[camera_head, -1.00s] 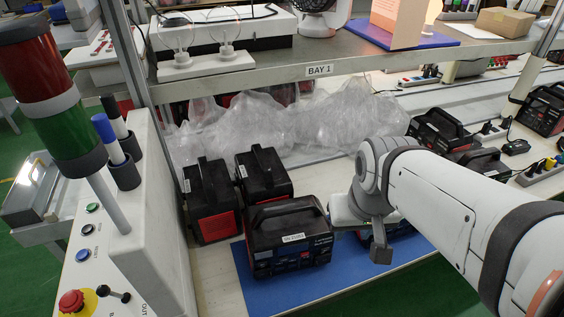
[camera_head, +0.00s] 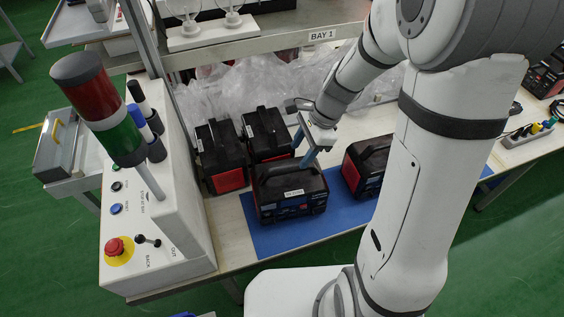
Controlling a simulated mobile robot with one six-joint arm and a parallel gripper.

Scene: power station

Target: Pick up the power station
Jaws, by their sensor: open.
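A black and red power station (camera_head: 290,205) with a white label and a top handle stands upright on the blue mat (camera_head: 270,243). A second power station (camera_head: 362,172) stands on the mat to its right, partly hidden by my arm. Two more, a left one (camera_head: 220,158) and a right one (camera_head: 266,134), stand behind the mat. My gripper (camera_head: 302,153) is open and empty, fingers pointing down, just above and behind the labelled power station's handle at its right end. I cannot tell whether a finger touches it.
A control box (camera_head: 165,225) with a red stop button and a red-green signal tower (camera_head: 100,105) stands at the left. A shelf (camera_head: 270,41) marked BAY 1 hangs above, with clear plastic wrap (camera_head: 245,85) beneath. The mat's front is clear.

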